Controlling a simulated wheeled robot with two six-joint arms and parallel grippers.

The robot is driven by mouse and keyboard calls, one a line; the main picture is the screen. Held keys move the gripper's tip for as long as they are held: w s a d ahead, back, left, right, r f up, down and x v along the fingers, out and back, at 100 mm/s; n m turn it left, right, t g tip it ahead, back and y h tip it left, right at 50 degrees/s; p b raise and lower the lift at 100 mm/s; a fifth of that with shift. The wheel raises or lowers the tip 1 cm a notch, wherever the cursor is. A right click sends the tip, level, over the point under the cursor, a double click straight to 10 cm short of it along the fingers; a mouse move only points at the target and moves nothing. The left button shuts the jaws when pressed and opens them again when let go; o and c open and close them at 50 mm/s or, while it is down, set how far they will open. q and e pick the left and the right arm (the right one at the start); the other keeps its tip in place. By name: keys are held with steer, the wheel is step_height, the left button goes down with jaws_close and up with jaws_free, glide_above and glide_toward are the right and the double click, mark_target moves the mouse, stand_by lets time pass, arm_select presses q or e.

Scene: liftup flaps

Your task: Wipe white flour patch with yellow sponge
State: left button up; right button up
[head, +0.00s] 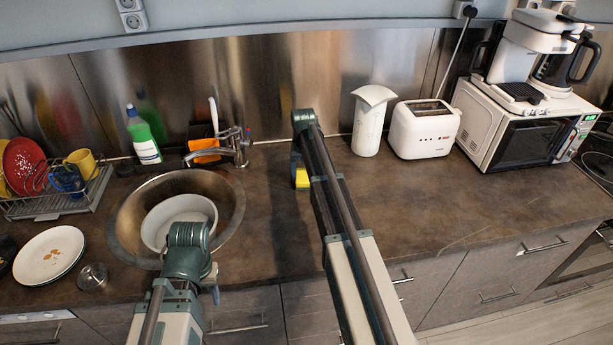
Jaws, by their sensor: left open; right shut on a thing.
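The yellow sponge (302,178) shows low beside my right forearm, close to the dark countertop. My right gripper (298,165) is shut on it, mostly hidden behind my own arm. I cannot tell whether the sponge touches the counter. I make out no white flour patch; my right arm covers part of the counter there. My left gripper (213,284) is open and empty, in front of the sink near the counter's front edge, and its fingers are barely visible.
The sink (233,215) holds a white bowl (160,228). A dish rack (75,203), plates (50,255) and a green bottle (143,140) are at left. A white canister (370,125), toaster (424,130) and microwave (520,135) stand right. The counter before them is clear.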

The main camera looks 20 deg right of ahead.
steer(key=shift+w+a, duration=0.3)
steer(key=shift+a, duration=0.65)
steer(key=shift+w+a, duration=0.25)
steer(key=shift+a, duration=0.7)
steer(key=shift+f, duration=0.1)
steer(key=shift+d, duration=0.1)
steer(key=shift+s+d, duration=0.2)
steer(key=shift+d, duration=0.75)
steer(key=shift+s+d, duration=0.2)
steer(key=shift+d, duration=0.7)
steer(key=shift+s+d+r, duration=0.1)
steer(key=shift+s+d, duration=0.1)
steer(key=shift+d, duration=0.65)
steer(key=shift+s+d+r, duration=0.1)
steer(key=shift+s+d, duration=0.1)
steer(key=shift+d, duration=0.6)
